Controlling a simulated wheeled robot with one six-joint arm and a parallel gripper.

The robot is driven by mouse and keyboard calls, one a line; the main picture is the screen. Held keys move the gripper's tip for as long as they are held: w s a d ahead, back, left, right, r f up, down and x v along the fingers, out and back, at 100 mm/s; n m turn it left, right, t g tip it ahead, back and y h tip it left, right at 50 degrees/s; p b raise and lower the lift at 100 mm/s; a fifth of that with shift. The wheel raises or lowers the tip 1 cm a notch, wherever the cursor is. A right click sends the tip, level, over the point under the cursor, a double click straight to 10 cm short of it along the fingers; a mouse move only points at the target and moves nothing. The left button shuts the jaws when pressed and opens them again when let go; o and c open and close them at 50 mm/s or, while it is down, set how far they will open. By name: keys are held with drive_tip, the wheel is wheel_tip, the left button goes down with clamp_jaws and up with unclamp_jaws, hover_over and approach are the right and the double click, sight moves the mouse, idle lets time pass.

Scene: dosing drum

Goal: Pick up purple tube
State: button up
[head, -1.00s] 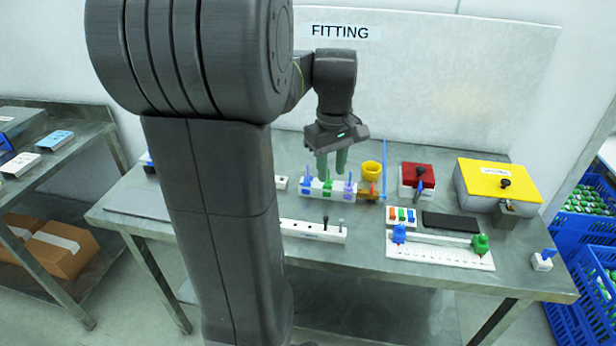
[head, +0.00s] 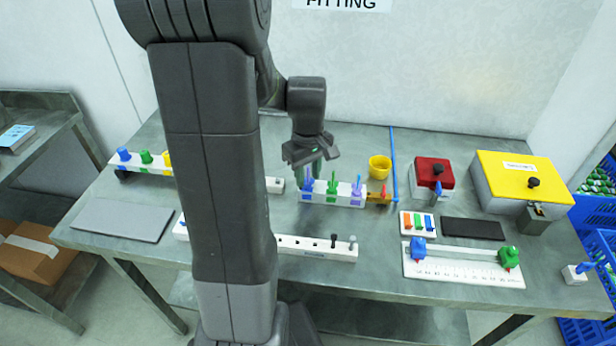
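The purple tube (head: 357,186) stands upright at the right end of a white rack (head: 345,199) on the table. A green tube (head: 332,188) and a blue tube (head: 308,185) stand to its left in the same rack. My gripper (head: 315,174) points down near the blue and green tubes, to the left of the purple tube. Its two fingers look apart, with nothing seen between them. The fingertips are small and overlap the tube tops in the picture, so I cannot tell their height above the rack.
A yellow cup (head: 380,166) stands behind and right of the rack, near a blue strip (head: 394,160). A red-lidded box (head: 433,175) and a yellow-lidded box (head: 515,180) are further right. A white rail (head: 300,245) lies in front.

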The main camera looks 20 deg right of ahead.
drive_tip(key=shift+c, duration=0.4)
clamp_jaws()
